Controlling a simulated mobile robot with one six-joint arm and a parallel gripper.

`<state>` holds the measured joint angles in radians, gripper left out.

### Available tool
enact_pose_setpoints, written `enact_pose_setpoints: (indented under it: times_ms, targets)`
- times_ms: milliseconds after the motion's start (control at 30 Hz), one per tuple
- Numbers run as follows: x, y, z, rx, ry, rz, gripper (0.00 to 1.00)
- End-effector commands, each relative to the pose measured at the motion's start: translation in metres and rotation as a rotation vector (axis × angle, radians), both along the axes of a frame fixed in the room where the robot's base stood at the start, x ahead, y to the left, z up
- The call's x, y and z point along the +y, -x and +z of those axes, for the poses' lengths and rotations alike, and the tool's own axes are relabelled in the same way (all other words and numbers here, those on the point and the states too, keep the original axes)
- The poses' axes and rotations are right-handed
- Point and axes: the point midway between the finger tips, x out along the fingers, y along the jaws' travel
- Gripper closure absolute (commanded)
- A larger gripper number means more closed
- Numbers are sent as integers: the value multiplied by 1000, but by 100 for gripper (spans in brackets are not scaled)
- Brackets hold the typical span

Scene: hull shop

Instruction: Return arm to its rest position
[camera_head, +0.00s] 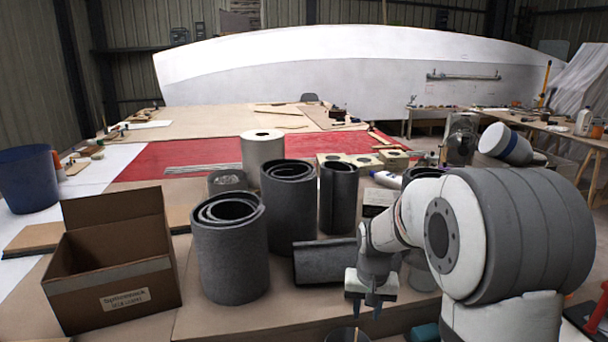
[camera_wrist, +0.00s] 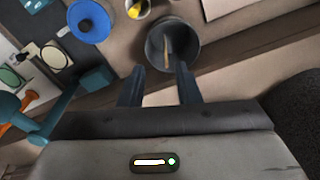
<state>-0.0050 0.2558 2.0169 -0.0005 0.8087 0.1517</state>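My gripper (camera_head: 369,306) points down in the head view, low over the front part of the bench, right of centre. In the wrist view my gripper (camera_wrist: 159,72) shows two dark fingers set apart with nothing held between them. A dark grey cup (camera_wrist: 185,58) with a thin stick in it stands just beyond the fingertips and looks apart from them. The cup's rim (camera_head: 347,331) is probably what shows at the bottom edge of the head view. My arm is bent, with its large grey joint filling the right side of the head view.
An open cardboard box (camera_head: 110,290) stands at left. Upright grey rolls (camera_head: 231,265) and a lying dark roll (camera_head: 322,264) are left of my gripper. The wrist view shows a blue round container (camera_wrist: 77,31), teal parts (camera_wrist: 97,78) and an orange-handled tool (camera_wrist: 22,122).

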Motion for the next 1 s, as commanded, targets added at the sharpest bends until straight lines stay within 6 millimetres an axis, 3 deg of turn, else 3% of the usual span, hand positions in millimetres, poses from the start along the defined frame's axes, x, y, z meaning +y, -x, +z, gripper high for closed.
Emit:
enact_pose_setpoints:
  times_ms: [33, 100, 300, 500, 600, 800, 1000]
  targets:
    - [0, 17, 19, -19, 1, 11, 70]
    - [-1, 40, 38, -36, 3, 27, 70]
    - [-2, 109, 78, -87, 8, 76, 70]
    - [-2, 172, 97, -134, 17, 119, 70]
    - [-3, 195, 99, -148, 20, 135, 70]
    - [-3, 214, 99, -161, 24, 148, 70]
    - [-3, 214, 98, -161, 24, 149, 70]
